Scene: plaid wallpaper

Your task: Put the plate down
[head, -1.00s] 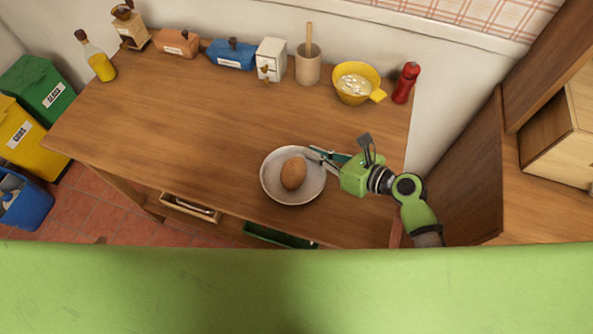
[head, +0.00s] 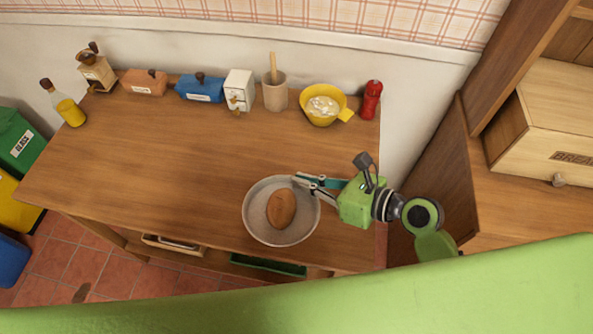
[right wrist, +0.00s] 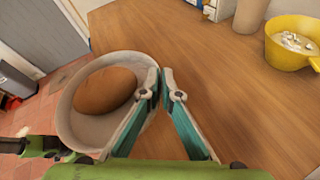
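The plate (head: 256,226) is round, pale grey and shallow with a raised rim. It is at the front right of the wooden table, with a brown oval loaf-like item (head: 281,208) on it. In the right wrist view the plate (right wrist: 74,101) is left of centre. My right gripper (head: 308,183) is at its far right rim. In the right wrist view its fingertips (right wrist: 161,76) are close together, one on each side of the rim, pinching it. I cannot tell whether the plate touches the table. My left gripper is not in view.
The wooden table (head: 160,160) is bare at centre and left. Along its back stand a yellow bowl (head: 310,116), a red mill (head: 372,100), a mortar (head: 275,95), boxes, a grinder and an oil bottle (head: 68,108). A wooden cabinet is at right.

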